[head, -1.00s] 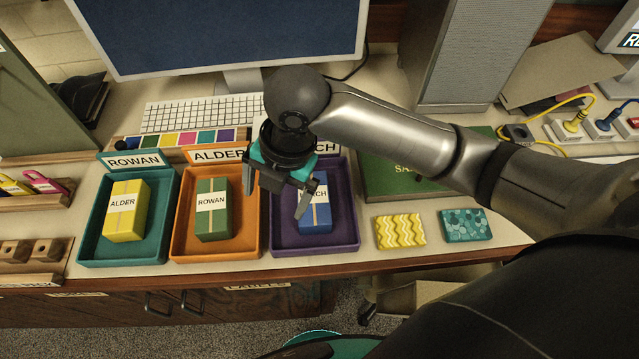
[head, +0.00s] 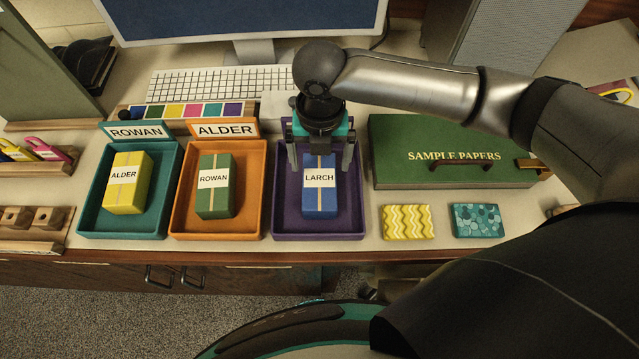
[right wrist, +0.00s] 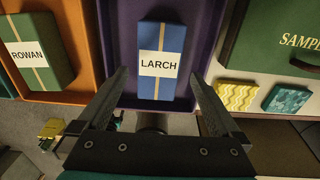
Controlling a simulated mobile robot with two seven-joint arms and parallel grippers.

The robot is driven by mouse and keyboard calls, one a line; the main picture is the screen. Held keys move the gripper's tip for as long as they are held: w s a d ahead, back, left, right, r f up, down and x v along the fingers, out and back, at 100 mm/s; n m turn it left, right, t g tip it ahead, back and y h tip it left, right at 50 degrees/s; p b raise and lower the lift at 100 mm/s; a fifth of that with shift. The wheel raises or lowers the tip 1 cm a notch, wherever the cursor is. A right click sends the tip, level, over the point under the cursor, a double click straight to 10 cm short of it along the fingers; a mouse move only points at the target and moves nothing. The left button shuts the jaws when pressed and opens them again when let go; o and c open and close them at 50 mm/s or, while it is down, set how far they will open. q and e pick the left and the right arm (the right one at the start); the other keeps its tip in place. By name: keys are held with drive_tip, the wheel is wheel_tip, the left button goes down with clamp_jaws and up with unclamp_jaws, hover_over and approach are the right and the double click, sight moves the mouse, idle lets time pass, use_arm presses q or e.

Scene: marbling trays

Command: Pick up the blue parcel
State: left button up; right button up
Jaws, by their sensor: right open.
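The blue parcel (head: 319,198) has a white LARCH label and a tan band. It lies in the purple tray (head: 284,228). My right gripper (head: 320,165) is over the back part of this tray, its two fingers apart on either side of the parcel's far end. In the right wrist view the blue parcel (right wrist: 161,85) shows between the open fingers of the right gripper (right wrist: 160,85), with nothing held. I cannot tell how high the fingertips are above the tray floor. My left gripper is not in view.
To the left, the orange tray (head: 178,228) holds a green ROWAN parcel (head: 215,200), and the teal tray (head: 92,220) holds a yellow ALDER parcel (head: 128,190). A green SAMPLE PAPERS box (head: 400,165) stands close on the right. Yellow (head: 408,222) and teal (head: 477,220) patterned pieces lie at the front right.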

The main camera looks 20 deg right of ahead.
sight(319, 180)
drive_tip(key=shift+s+a+f+b, duration=0.1)
drive_tip(key=shift+s+f+b, duration=0.1)
drive_tip(key=shift+f, duration=1.35)
drive_tip(key=shift+s+a+f+b, duration=0.1)
drive_tip(key=shift+f+b, duration=0.05)
drive_tip(key=shift+f, duration=1.35)
drive_tip(key=shift+c, duration=0.2)
drive_tip(key=shift+r, duration=0.1)
drive_tip(key=c, duration=1.5)
